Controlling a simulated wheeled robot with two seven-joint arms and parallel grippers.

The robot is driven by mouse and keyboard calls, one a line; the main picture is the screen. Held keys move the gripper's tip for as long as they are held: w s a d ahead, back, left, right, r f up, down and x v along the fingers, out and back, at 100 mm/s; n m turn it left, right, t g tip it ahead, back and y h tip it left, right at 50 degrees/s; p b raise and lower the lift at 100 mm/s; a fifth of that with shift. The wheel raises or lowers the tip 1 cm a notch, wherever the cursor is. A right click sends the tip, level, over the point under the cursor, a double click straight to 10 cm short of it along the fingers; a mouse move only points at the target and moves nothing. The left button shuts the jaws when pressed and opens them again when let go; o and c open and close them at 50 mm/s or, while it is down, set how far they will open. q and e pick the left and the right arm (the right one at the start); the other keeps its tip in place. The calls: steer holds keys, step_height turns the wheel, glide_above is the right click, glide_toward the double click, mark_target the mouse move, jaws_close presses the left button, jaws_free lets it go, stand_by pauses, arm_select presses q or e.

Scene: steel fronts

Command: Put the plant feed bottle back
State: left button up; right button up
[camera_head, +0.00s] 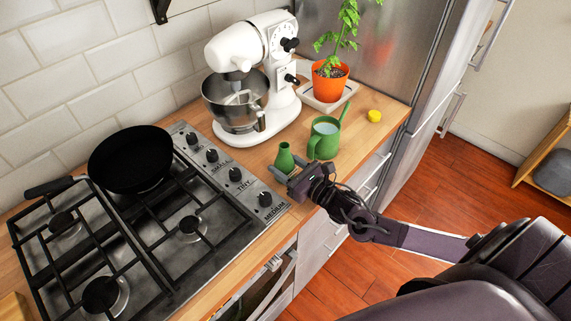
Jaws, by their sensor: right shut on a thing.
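The plant feed bottle, a small green bottle with a narrow neck (285,156), stands upright at the counter's front, between the hob and a green watering can (323,145). My right gripper (284,172) reaches in from the right and is shut on the bottle's lower part, which its fingers partly hide. I cannot tell whether the bottle touches the counter. A leafy plant in an orange pot (330,82) stands on a pale tray (312,99) behind. My left gripper is not in view.
A white stand mixer (247,70) with a steel bowl stands behind the bottle. A gas hob (195,225) with a black pan (131,158) fills the left. A yellow lemon (374,116) lies right of the can. A steel fridge (385,50) bounds the counter's right end.

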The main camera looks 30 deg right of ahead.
steer(key=shift+f, duration=0.1)
steer(key=o, duration=1.2)
steer(key=shift+c, duration=0.2)
steer(key=shift+s+r, duration=0.1)
steer(key=shift+r, duration=0.1)
steer(key=b+v, duration=0.1)
steer(key=v, duration=1.1)
